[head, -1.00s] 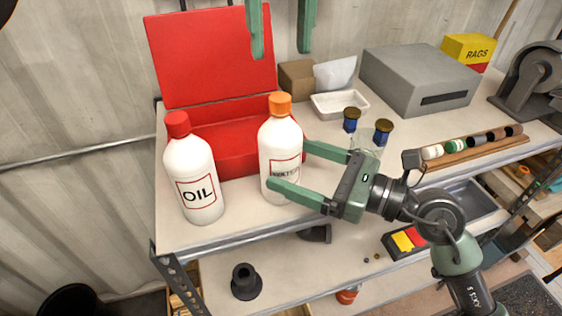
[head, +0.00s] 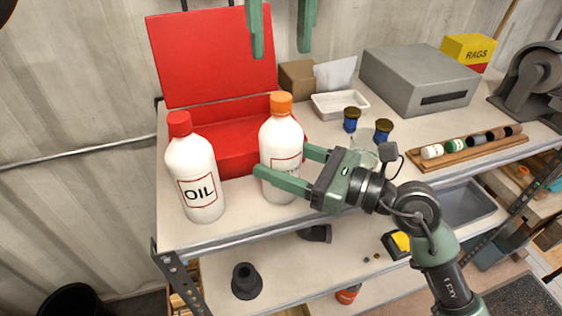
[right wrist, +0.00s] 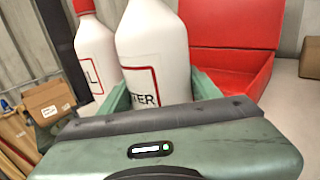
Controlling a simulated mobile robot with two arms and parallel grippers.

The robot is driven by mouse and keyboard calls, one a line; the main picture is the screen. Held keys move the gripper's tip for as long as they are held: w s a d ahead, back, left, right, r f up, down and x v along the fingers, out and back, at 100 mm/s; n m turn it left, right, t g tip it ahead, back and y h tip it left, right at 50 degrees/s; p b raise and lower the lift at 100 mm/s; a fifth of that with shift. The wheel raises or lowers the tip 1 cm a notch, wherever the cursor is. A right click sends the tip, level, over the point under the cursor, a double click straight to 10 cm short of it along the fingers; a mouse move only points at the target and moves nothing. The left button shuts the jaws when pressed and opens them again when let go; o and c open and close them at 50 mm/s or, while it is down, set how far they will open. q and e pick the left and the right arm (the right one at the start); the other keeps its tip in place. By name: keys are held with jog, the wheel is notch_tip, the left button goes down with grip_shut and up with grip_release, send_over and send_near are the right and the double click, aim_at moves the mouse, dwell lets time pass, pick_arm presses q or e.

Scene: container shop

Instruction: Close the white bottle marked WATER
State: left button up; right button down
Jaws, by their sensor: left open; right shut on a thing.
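The white bottle marked WATER (head: 281,140) stands upright on the shelf top with an orange cap (head: 281,104) on its neck. I cannot tell how tight the cap is. My right gripper (head: 284,168) is shut around the bottle's body at label height, and its near finger hides most of the label. In the right wrist view the bottle (right wrist: 152,45) stands between the fingers, with the end of its label showing. My left gripper (head: 282,40) is open and empty, above and behind the bottle at the top edge of the head view.
A white OIL bottle (head: 192,172) with a red cap stands close on the left. An open red box (head: 235,152) lies behind both bottles. A white tray (head: 340,105), blue-and-brown jars (head: 383,131) and a grey box (head: 420,80) are to the right. The shelf's front edge is near.

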aim_at(281, 96)
dwell(0.5)
pick_arm(q)
jog(key=shift+f, duration=4.05)
